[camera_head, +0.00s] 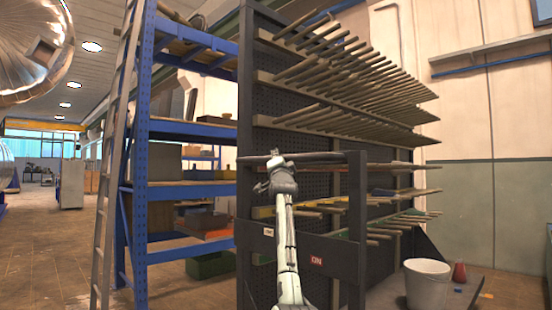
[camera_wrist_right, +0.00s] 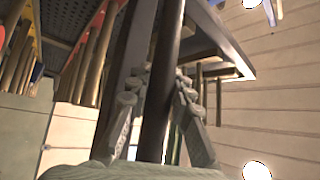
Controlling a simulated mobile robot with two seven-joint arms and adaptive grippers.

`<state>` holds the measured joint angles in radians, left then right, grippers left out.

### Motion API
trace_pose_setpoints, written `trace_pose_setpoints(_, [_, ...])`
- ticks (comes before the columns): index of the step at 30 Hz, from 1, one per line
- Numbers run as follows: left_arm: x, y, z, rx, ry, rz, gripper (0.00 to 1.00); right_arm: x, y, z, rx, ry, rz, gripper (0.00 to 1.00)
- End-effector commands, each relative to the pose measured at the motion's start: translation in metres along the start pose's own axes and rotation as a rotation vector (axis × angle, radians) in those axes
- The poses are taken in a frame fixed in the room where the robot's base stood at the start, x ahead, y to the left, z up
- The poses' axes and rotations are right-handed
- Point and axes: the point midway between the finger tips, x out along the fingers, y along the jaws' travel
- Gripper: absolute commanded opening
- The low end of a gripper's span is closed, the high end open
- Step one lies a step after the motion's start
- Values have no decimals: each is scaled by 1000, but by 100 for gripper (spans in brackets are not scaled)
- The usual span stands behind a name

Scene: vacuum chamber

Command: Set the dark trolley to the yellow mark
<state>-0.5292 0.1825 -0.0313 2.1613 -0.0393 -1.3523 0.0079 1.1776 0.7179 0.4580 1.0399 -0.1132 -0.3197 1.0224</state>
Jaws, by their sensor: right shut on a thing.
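The dark trolley (camera_head: 357,230) stands upright in the middle of the head view, a tall perforated rack with rows of rods sticking out to the right. A dark frame with a crossbar and a red "ON" label is on its near side. My right gripper (camera_head: 282,172) is at the top bar of this frame. In the right wrist view, the fingers of my right gripper (camera_wrist_right: 160,95) lie on both sides of a dark bar (camera_wrist_right: 162,75) of the trolley and are shut on it. I cannot make out the yellow mark on the floor. My left gripper is not in view.
A blue shelf unit (camera_head: 140,170) with boxes stands left of the trolley, with a ladder (camera_head: 108,170) against it. A white bucket (camera_head: 425,285) and a red flask-like thing (camera_head: 459,272) are at the lower right. Open brown floor (camera_head: 50,250) lies at left.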

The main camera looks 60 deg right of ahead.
Motion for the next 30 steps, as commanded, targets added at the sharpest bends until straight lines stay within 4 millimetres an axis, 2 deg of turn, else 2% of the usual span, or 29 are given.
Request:
trace_pose_setpoints(1, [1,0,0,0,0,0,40,-1,10,7,-3,-13,18,0])
trace_pose_setpoints(3, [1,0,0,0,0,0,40,-1,10,8,-3,-13,18,0])
trace_pose_setpoints(4, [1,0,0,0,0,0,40,-1,10,8,-3,-14,18,22])
trace_pose_setpoints(9, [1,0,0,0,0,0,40,-1,8,8,-2,-13,15,43])
trace_pose_setpoints(20, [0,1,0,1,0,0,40,-3,3,5,0,-7,6,43])
trace_pose_setpoints(26, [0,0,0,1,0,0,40,-27,3,6,-2,-8,5,43])
trace_pose_setpoints(30, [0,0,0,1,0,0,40,-55,3,6,-2,-8,6,43])
